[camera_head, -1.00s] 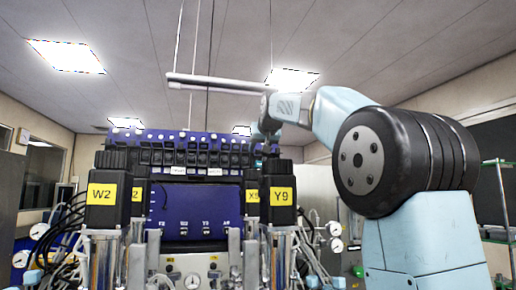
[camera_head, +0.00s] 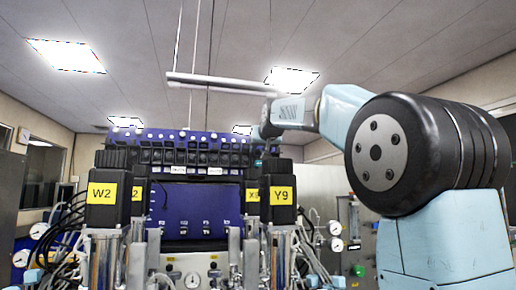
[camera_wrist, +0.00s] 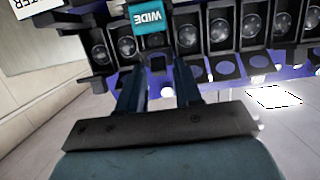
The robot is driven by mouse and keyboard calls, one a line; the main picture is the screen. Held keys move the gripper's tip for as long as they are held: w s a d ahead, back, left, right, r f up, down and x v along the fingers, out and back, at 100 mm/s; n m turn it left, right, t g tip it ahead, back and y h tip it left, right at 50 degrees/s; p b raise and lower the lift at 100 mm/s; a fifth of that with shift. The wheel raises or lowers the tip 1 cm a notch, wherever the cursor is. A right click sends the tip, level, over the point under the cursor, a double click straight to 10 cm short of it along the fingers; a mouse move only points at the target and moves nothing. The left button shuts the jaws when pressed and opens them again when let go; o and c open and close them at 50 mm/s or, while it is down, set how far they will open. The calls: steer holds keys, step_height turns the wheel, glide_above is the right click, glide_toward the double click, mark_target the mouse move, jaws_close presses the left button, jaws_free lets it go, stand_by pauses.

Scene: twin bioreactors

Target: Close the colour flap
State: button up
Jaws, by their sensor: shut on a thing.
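In the wrist view, my gripper (camera_wrist: 157,88) is shut on a dark tab (camera_wrist: 156,64) just below a teal label reading WIDE (camera_wrist: 151,17). The tab is partly hidden by the fingers, and I cannot tell whether it belongs to the colour flap. A row of black modules with round lenses (camera_wrist: 220,30) runs along the top on both sides. In the head view, the purple unit with its row of dark flaps (camera_head: 185,157) stands at centre left. My gripper is at its right end, and its fingertips are too small to make out there.
Black motor blocks labelled W2 (camera_head: 103,192) and Y9 (camera_head: 282,193) stand before the purple unit, with tubes and metal vessels below. Gauges (camera_head: 336,243) stand to the right. Open floor shows at the wrist view's lower left.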

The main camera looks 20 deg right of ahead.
steer(key=shift+f+t, duration=0.2)
steer(key=shift+t, duration=0.4)
steer(key=o, duration=0.7)
steer(key=shift+s, duration=0.1)
steer(key=s, duration=0.4)
steer(key=s+r, duration=0.1)
steer(key=s, duration=0.8)
steer(key=shift+s+r, duration=0.25)
steer(key=shift+r, duration=0.1)
